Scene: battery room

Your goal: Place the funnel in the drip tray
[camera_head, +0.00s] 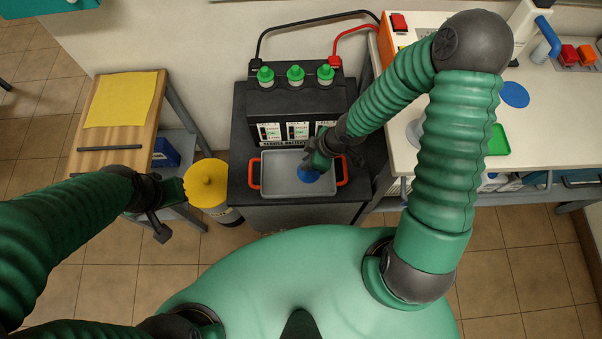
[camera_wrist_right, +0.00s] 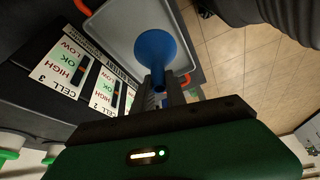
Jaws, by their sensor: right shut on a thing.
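A grey drip tray (camera_head: 272,177) with red handles sits on the dark stand in front of the battery. The blue funnel (camera_wrist_right: 157,45) is held by my right gripper (camera_wrist_right: 163,92), whose fingers are shut on its narrow end in the right wrist view. In the head view the funnel (camera_head: 308,176) shows partly below the right gripper (camera_head: 322,155), over the right part of the tray. I cannot tell whether the funnel touches the tray floor. My left gripper (camera_head: 168,205) is at the left, near the yellow-lidded bin, away from the tray; its fingers are hard to make out.
A black battery (camera_head: 298,108) with green caps stands right behind the tray. A yellow-lidded bin (camera_head: 207,184) stands left of the stand. A wooden table (camera_head: 122,130) with a yellow cloth is at the left. A white bench (camera_head: 455,150) with a blue disc is at the right.

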